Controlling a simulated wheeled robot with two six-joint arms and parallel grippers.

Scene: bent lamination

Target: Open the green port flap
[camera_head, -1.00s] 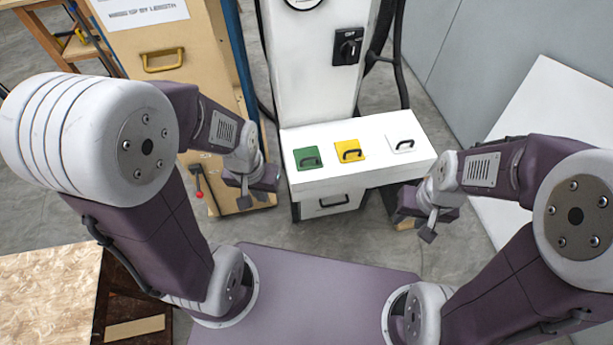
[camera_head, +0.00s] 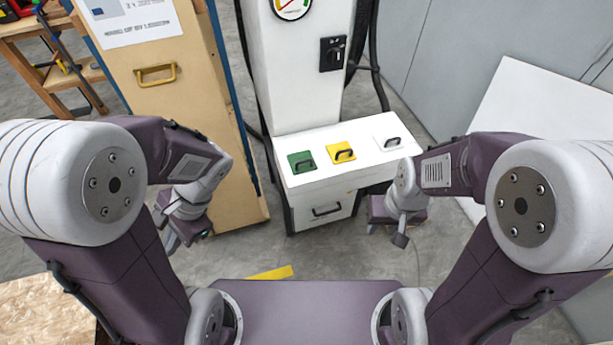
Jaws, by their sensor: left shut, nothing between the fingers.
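The green port flap (camera_head: 301,162) lies flat on the left part of the white machine's shelf (camera_head: 335,176), with a dark handle on it. It looks closed. A yellow flap (camera_head: 341,152) and a white flap (camera_head: 387,143) sit to its right, each with a dark handle. My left gripper (camera_head: 187,238) is shut and empty, to the left of the shelf and apart from the green flap. My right gripper (camera_head: 386,236) is near the shelf's right end, pointing down; its fingers are too small and turned to tell whether they are open.
A wooden cabinet (camera_head: 190,120) with a yellow handle stands left of the machine. The machine column (camera_head: 297,85) with a gauge and black switch rises behind the shelf. A white board (camera_head: 550,120) leans at right. A yellow floor strip (camera_head: 270,273) lies in front.

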